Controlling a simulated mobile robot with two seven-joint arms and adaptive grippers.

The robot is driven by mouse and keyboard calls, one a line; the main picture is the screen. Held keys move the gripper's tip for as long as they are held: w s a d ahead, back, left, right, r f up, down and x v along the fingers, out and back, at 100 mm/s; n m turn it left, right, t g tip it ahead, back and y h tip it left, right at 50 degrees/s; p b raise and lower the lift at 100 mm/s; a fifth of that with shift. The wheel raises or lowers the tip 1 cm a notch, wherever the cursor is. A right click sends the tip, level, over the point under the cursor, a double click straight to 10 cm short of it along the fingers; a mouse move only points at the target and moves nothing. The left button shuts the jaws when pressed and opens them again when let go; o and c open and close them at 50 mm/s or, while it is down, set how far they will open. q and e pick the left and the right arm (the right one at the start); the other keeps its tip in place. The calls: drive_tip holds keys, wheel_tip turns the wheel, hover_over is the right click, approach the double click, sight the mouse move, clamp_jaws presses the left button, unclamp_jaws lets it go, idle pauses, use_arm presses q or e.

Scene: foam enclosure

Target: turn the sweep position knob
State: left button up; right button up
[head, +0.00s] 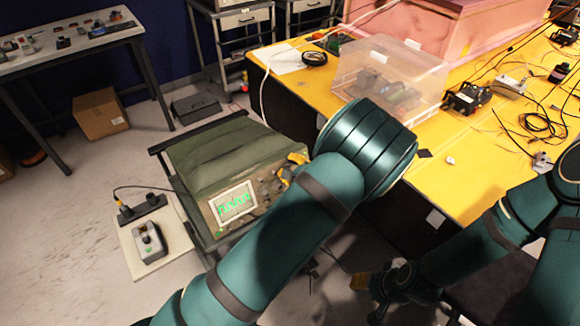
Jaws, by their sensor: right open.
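A green oscilloscope-like unit (215,150) stands left of the yellow table, its front panel facing me. Its lit screen (233,204) shows a green waveform. Small knobs (264,192) sit on the panel right of the screen; I cannot tell which one is the sweep position knob. My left gripper (288,172), with yellow fingertips, is at the right part of the panel, close to the controls. My teal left arm hides much of it and the lower right panel, so contact and opening are unclear. My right gripper (362,283) is open, low at the bottom centre, away from the unit.
A yellow table (470,185) at right holds a clear plastic box (390,75), cables and small devices. A small grey box with a knob (150,243) sits on a pale board at left. A cardboard box (100,113) and a grey case (196,107) lie on the floor.

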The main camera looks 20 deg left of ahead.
idle(0.3)
use_arm(q)
drive_tip(key=v, duration=1.2)
